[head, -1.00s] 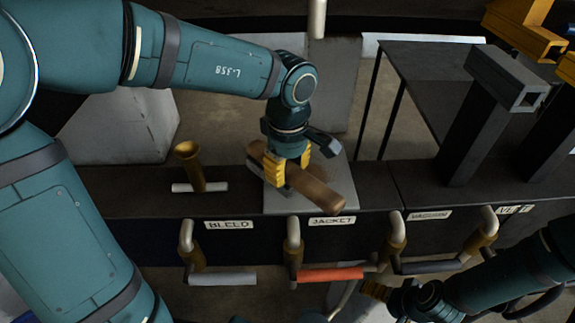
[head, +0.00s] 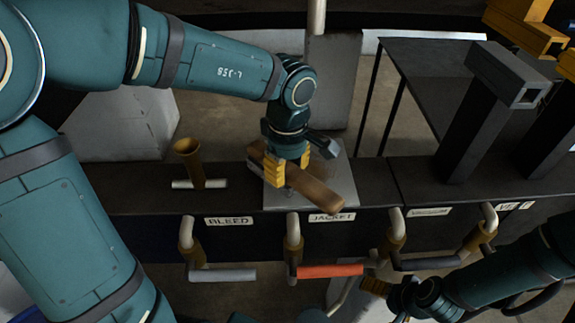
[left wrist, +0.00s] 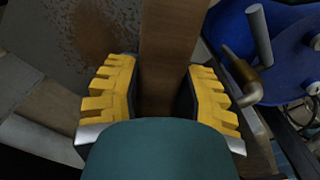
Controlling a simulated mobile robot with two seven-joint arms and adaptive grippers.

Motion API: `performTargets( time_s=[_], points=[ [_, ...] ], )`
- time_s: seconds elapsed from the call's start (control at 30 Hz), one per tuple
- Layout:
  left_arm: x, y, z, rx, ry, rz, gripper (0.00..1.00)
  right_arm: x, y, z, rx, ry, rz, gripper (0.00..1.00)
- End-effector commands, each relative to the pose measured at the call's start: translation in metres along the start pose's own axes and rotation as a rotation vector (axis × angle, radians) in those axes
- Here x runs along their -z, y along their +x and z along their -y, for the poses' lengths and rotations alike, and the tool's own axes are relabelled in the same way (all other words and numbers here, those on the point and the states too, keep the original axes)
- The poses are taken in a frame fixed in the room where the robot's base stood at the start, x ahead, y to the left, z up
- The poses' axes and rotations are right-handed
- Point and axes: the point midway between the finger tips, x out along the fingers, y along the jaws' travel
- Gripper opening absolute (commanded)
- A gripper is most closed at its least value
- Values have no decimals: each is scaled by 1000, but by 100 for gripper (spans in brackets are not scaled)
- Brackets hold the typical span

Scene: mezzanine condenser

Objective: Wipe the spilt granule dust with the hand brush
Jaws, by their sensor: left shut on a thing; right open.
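The hand brush (head: 318,193) is a brown wooden-backed brush, lying slantwise over a light grey plate (head: 347,181) above the JACKET label. My left gripper (head: 287,171) has yellow fingers and is shut on the brush from above. In the left wrist view the brush (left wrist: 167,50) runs between the two yellow fingers (left wrist: 164,100). Brown granule dust (left wrist: 105,35) is speckled over the grey surface left of the brush in that view. The bristles are hidden, so I cannot tell if they touch the plate. My right gripper (head: 388,296) is low at the right, empty and away from the plate.
A brass funnel-like fitting (head: 188,152) with a white bar stands left of the plate. Valve handles hang along the front, with a red one (head: 330,270) below JACKET. A dark post (head: 468,130) rises at the right. The dark ledge (head: 375,185) right of the plate is bare.

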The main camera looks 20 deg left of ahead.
Motion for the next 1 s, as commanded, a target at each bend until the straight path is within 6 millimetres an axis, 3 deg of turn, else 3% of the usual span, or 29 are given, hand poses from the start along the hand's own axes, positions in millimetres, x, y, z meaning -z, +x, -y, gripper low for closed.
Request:
performTargets(
  time_s=[0.57,1.0],
  points=[
    [-1,8,-1,-1,1,0,13,0,0,0,0,0,0,100],
    [-22,6,-24,-1,1,1,13,0,0,0,0,0,0,100]
  ],
)
